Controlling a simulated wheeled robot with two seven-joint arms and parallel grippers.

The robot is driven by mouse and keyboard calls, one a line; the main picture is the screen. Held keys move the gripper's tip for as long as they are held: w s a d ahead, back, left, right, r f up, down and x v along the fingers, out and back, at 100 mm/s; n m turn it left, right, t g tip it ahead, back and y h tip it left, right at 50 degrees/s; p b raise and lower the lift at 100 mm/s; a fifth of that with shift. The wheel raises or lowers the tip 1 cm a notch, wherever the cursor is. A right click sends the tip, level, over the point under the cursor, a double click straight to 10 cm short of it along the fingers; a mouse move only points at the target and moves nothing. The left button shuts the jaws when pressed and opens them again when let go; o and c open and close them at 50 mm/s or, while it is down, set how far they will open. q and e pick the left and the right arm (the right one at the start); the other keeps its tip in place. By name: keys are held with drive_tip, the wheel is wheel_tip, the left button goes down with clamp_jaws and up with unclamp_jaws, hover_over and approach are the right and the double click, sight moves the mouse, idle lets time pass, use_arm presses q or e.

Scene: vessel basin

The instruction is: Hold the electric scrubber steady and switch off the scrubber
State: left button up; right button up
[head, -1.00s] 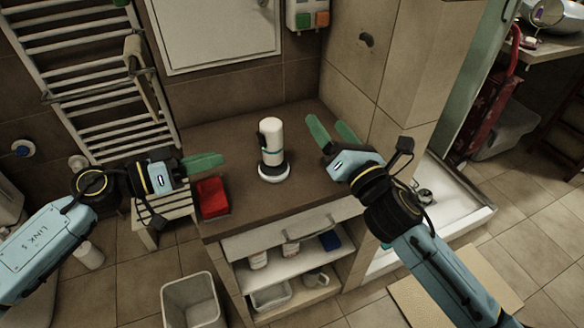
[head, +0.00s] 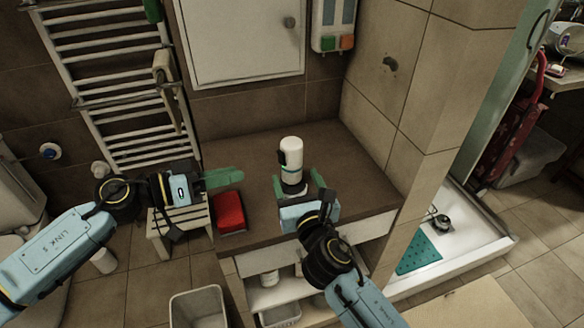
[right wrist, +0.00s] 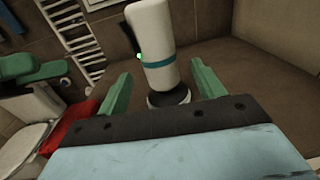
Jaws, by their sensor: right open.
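The electric scrubber (head: 291,158) stands upright on the brown counter (head: 345,160), with a white body, a teal band and a dark base. In the right wrist view the scrubber (right wrist: 154,45) shows a black part and a small green light on its left side. My right gripper (head: 299,187) is open at the scrubber's near side, its green fingers (right wrist: 160,90) to either side of the lower body; I cannot tell whether they touch it. My left gripper (head: 240,177) is left of the scrubber, apart from it, its fingers overlapping so their gap is unclear.
A red box-like item (head: 229,211) lies at the counter's left edge, below my left gripper. The tiled wall (head: 400,100) bounds the counter on the right. Shelves with containers are under the counter. The counter behind the scrubber is clear.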

sight(295, 176)
drive_tip(key=shift+x, duration=2.65)
drive_tip(key=shift+c, duration=0.3)
